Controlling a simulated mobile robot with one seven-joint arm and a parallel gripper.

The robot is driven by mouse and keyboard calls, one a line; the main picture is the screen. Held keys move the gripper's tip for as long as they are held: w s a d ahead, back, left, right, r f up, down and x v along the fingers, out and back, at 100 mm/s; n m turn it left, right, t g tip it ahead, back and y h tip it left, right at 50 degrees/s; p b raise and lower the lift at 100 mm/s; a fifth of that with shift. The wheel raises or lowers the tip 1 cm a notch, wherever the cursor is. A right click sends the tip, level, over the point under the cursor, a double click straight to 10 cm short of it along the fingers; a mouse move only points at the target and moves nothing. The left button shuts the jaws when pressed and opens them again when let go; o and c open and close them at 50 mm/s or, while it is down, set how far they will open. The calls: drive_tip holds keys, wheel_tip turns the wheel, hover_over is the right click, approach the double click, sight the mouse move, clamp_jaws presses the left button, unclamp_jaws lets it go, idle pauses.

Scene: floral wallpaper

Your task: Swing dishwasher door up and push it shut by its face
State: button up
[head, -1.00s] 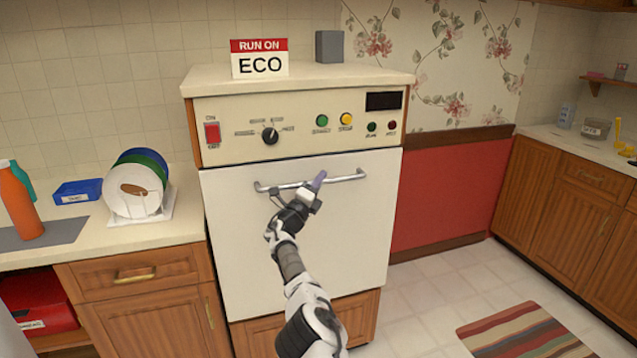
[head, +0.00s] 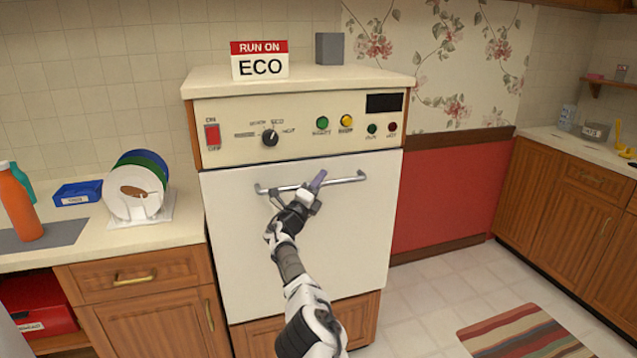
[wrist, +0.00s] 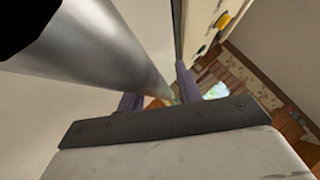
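The dishwasher door (head: 245,250) is a white upright panel that looks closed, level with the front below the control panel. Its metal bar handle (head: 345,179) runs across the top of the door. It also shows large and close at left in the wrist view (wrist: 95,50). My gripper (head: 312,187) is at the door's face, by the middle of the handle.
The control panel (head: 300,128) has a red switch, a knob and several coloured buttons. A "RUN ON ECO" sign (head: 259,60) and a grey block (head: 329,48) stand on top. A plate rack (head: 145,218) is on the left counter. A striped rug (head: 525,335) lies at right.

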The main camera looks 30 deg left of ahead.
drive_tip(key=shift+s+f, duration=0.15)
drive_tip(key=shift+s+a+f+p, duration=0.15)
drive_tip(key=shift+s+p, duration=0.35)
drive_tip(key=shift+p, duration=0.55)
drive_tip(key=v, duration=1.2)
drive_tip(key=shift+s+d, duration=0.2)
